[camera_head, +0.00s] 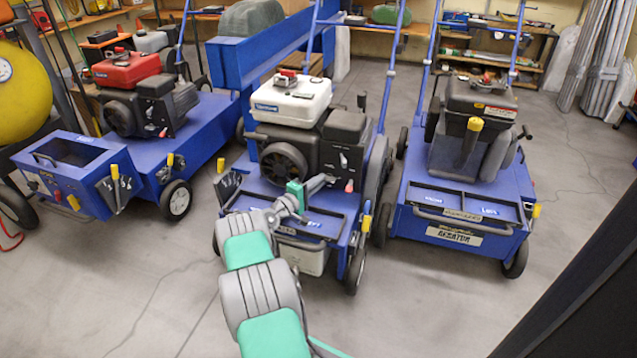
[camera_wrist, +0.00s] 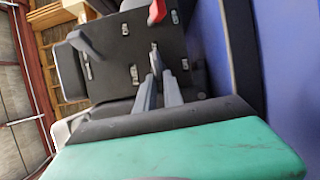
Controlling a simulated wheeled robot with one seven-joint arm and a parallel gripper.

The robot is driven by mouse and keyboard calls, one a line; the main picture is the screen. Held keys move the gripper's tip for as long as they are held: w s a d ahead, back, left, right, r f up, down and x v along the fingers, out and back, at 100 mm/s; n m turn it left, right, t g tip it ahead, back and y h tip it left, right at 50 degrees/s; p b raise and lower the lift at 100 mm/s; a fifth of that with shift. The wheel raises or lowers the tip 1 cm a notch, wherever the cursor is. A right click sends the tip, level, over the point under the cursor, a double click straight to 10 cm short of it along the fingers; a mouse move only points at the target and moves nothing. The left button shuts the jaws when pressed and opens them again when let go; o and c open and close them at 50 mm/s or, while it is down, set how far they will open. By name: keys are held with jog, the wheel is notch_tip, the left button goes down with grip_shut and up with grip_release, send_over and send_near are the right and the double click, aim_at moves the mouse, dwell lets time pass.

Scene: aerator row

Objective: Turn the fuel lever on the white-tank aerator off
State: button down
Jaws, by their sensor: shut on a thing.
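The white-tank aerator stands in the middle of the head view, with its white tank (camera_head: 291,97) on top of a black engine (camera_head: 345,140). A pale lever (camera_head: 343,157) and a red knob (camera_head: 349,186) show on the engine's front. My gripper (camera_head: 328,180) reaches the lower front of this engine. In the wrist view, my gripper (camera_wrist: 155,72) points at a black panel (camera_wrist: 120,55) with its fingers close together. They are shut on a small part at the panel, apparently the fuel lever, mostly hidden by the fingertips. A grey lever (camera_wrist: 86,46) and the red knob (camera_wrist: 157,12) stand apart from the fingers.
A red-tank aerator (camera_head: 125,70) stands to the left and a black-tank aerator (camera_head: 465,180) to the right. A yellow tank (camera_head: 20,90) is at the far left. The front floor is clear.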

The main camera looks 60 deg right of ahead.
jog(key=c, duration=1.5)
grip_release()
jog(key=shift+o, duration=0.2)
jog(key=p+v, duration=0.3)
jog(key=v, duration=0.4)
jog(key=shift+a+r, duration=0.1)
jog(key=shift+a, duration=0.05)
jog(key=shift+w+a, duration=0.1)
jog(key=shift+a, duration=0.15)
